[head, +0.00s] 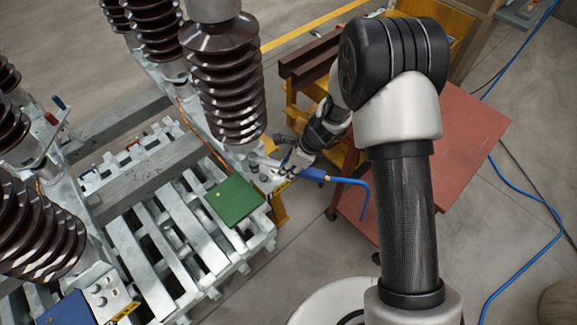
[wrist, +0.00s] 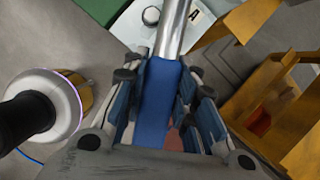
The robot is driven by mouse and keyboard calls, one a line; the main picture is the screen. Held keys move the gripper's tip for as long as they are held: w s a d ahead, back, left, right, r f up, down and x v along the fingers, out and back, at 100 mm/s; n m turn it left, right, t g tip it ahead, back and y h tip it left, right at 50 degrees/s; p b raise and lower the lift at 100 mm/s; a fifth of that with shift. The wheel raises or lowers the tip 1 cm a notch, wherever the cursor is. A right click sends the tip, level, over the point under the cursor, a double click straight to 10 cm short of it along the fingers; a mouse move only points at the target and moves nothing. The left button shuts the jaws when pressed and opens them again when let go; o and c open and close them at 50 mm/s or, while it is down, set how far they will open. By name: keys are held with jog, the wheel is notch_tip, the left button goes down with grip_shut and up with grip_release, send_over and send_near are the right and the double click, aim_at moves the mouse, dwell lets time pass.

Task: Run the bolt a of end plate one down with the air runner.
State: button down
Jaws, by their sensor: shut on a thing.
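My gripper (head: 297,163) is shut on the air runner (head: 315,174), beside the foot of the near insulator. In the wrist view the fingers (wrist: 160,85) lie on both sides of the runner's blue body (wrist: 158,100). Its silver barrel (wrist: 174,28) points away over a pale plate (wrist: 199,28) marked A. A round bolt head (wrist: 151,15) shows on that plate, left of the barrel and apart from it in the picture. The barrel's tip is out of the wrist view, so I cannot tell whether it touches a bolt. In the head view the plate is small and partly covered.
A blue hose (head: 352,181) trails from the runner. Brown ribbed insulators (head: 222,80) stand on the slatted metal frame (head: 150,265); a green box (head: 234,200) sits near its edge. A red-topped table (head: 465,130) stands right, partly behind my arm. Open floor lies at lower right.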

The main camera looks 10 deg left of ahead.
jog(key=shift+f+b, duration=0.95)
jog(key=shift+f, duration=0.35)
dwell(2.4)
jog(key=shift+r, duration=0.1)
jog(key=shift+r+p, duration=3.2)
jog(key=shift+r, duration=0.3)
